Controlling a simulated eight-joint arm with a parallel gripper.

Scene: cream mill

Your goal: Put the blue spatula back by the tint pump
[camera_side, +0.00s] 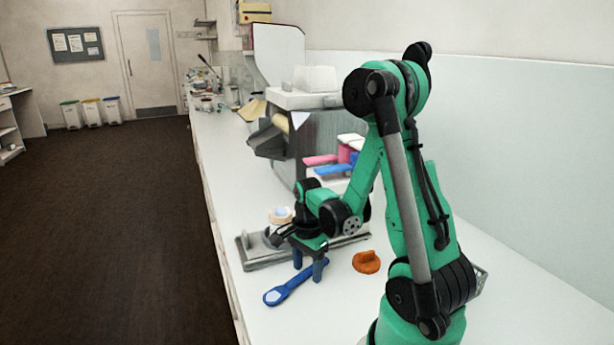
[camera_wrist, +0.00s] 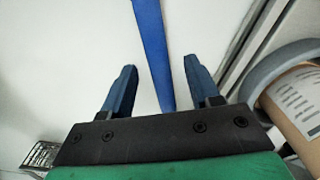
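The blue spatula (camera_side: 288,286) lies flat on the white counter, its broad head toward the counter's front edge. My gripper (camera_side: 309,271) points down over its handle end, fingers apart. In the wrist view, the blue spatula's handle (camera_wrist: 151,40) runs between the two blue fingers of my gripper (camera_wrist: 159,68), with a gap on both sides. The gripper is open and empty. I cannot tell how far the fingertips are above the counter. A unit with pink, blue and white levers (camera_side: 333,169) stands behind my arm; I cannot tell whether it is the tint pump.
An orange object (camera_side: 366,262) sits right of the gripper. A large grey machine (camera_side: 320,125) stands further back. The counter's front left is clear around the spatula head.

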